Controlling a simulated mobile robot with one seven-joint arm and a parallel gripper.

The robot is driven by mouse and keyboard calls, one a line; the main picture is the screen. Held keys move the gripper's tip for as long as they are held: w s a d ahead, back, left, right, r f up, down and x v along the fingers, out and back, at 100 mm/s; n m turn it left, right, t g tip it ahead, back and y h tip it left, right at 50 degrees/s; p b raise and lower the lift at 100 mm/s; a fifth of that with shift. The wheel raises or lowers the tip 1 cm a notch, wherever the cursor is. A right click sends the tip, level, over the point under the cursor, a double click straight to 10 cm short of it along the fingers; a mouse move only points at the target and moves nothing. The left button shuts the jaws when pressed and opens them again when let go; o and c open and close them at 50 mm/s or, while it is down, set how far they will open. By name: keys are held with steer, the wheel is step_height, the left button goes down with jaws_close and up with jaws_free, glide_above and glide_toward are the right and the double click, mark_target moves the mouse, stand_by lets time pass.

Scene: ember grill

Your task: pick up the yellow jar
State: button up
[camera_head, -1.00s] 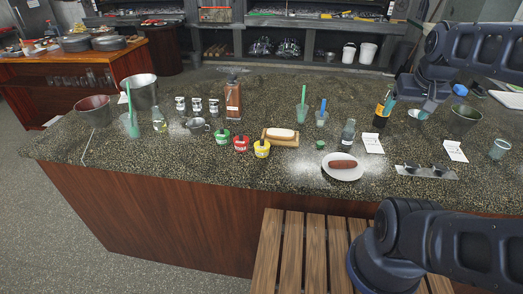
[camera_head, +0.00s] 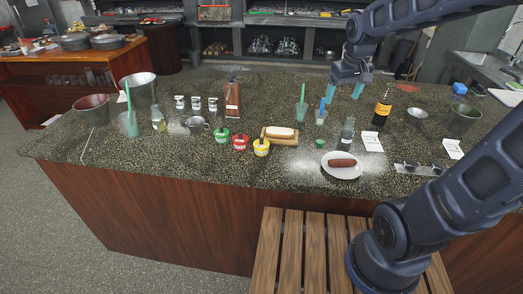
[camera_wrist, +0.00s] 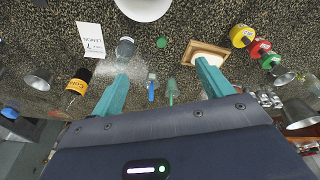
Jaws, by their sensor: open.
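The yellow jar (camera_head: 261,148) stands on the dark speckled counter, at the right end of a row with a red jar (camera_head: 239,143) and a green jar (camera_head: 222,135). In the wrist view the yellow jar (camera_wrist: 242,36) is at the upper right, beside the red jar (camera_wrist: 259,48). My gripper (camera_head: 344,90) is open and empty above the counter's back right part, to the right of and behind the yellow jar. In the wrist view its teal fingers (camera_wrist: 158,82) are spread wide, with nothing between the tips.
A hot dog on a wooden board (camera_head: 293,141) lies just right of the yellow jar. A white plate with a sausage (camera_head: 342,173), a clear bottle (camera_head: 347,133) and a dark bottle (camera_head: 382,108) stand farther right. Cups with straws (camera_head: 301,113) stand behind. The counter before the jars is clear.

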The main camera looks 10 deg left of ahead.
steer(key=w+a+f+n+g, duration=0.1)
steer(key=a+f+n, duration=0.15)
steer(key=a, duration=0.45)
steer(key=w+a+f+n+g, duration=0.1)
steer(key=a+f, duration=0.3)
steer(key=a, duration=0.3)
steer(key=n, duration=0.3)
glide_above(261, 143)
steer(key=shift+m+h, duration=0.25)
steer(key=shift+h, duration=0.15)
step_height(261, 143, down, 6)
steer(key=shift+f, duration=0.2)
step_height(261, 143, down, 6)
steer(key=shift+a+r, duration=0.1)
steer(key=shift+r, duration=0.15)
steer(key=shift+w+f, duration=0.25)
steer(key=shift+f, duration=1.1)
steer(key=shift+w+f, duration=0.2)
steer(key=shift+f, duration=1.1)
steer(key=c, duration=1.2)
steer(key=shift+o, duration=0.2)
steer(key=shift+r, duration=0.15)
step_height(261, 143, up, 20)
steer(key=shift+f, duration=0.2)
